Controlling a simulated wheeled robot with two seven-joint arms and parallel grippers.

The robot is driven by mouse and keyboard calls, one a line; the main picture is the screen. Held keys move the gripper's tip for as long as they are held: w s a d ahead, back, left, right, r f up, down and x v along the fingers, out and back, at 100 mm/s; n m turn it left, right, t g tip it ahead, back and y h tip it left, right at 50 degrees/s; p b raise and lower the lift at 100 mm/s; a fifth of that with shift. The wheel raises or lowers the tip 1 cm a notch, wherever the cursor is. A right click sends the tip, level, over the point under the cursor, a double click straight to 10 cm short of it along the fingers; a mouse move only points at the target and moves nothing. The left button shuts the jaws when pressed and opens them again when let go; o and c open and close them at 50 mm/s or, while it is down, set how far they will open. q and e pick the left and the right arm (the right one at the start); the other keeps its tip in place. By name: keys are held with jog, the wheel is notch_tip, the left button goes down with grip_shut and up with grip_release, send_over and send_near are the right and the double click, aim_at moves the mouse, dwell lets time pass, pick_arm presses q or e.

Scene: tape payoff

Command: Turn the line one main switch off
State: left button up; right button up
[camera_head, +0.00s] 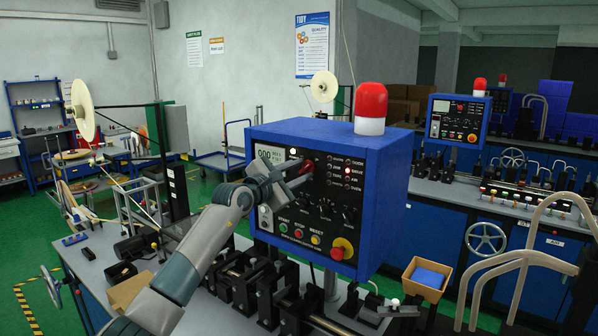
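The blue control box (386,201) stands on the near bench, its dark panel facing me and a red beacon (370,103) on top. My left gripper (306,169) is in front of the panel's upper left part. Its two fingers stand apart, and a small red part shows between their tips. I cannot tell whether they touch it. The gripper hides some of the panel. A red knob on a yellow plate (341,249) sits at the panel's lower right, clear of the gripper. The panel's small labels are too small to read surely. My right gripper is not in view.
Black fixtures (255,284) fill the bench below the box. A cardboard bin with a blue item (427,279) is to the right. A second blue control box (456,120) stands farther back. Pale curved tubes (520,258) rise at right.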

pick_arm(q)
grip_shut()
